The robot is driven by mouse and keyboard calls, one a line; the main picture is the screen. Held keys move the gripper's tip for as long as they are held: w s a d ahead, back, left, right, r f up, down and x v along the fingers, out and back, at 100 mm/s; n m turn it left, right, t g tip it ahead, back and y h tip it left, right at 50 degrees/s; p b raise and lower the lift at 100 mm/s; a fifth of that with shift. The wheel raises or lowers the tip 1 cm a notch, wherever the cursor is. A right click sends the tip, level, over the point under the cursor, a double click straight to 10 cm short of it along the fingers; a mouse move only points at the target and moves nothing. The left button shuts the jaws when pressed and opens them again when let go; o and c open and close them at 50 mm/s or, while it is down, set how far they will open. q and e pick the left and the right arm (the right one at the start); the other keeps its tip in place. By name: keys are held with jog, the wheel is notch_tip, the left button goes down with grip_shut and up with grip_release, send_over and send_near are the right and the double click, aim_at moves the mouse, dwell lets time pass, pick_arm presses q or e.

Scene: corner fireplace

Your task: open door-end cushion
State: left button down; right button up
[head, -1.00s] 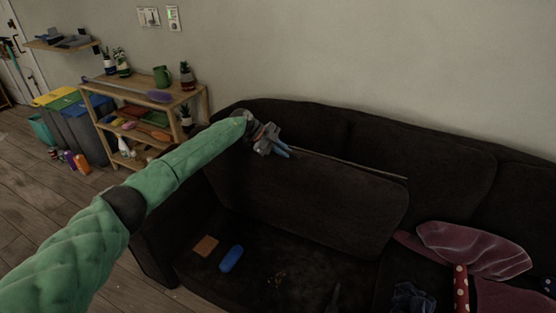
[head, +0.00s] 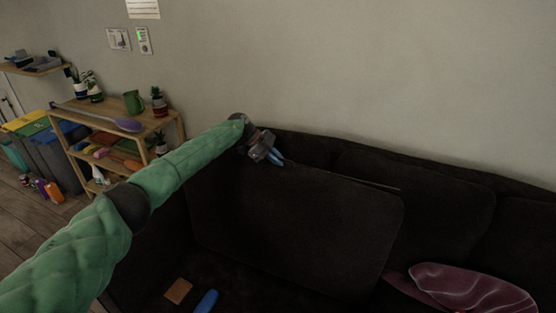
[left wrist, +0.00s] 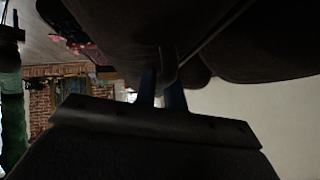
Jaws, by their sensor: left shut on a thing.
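The dark seat cushion (head: 300,225) at the left end of the sofa stands tilted up, its upper edge near the sofa back. My left gripper (head: 279,161) is at the upper left edge of this cushion. In the left wrist view, its two blue fingers (left wrist: 161,88) are shut on a small dark tab or edge of the cushion. The tilted cushion uncovers the sofa base, where a brown flat square (head: 178,291) and a blue oblong thing (head: 206,301) lie. My right gripper is not in view.
A maroon striped pillow (head: 470,288) lies on the sofa at the right. A wooden shelf (head: 120,131) with plants and a green mug stands left of the sofa. Bins (head: 52,150) stand farther left. The wall behind is bare above the sofa.

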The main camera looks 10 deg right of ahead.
pick_arm(q)
jog(key=shift+f, duration=0.15)
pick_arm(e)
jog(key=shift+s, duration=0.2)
pick_arm(q)
jog(key=c, duration=1.5)
grip_release()
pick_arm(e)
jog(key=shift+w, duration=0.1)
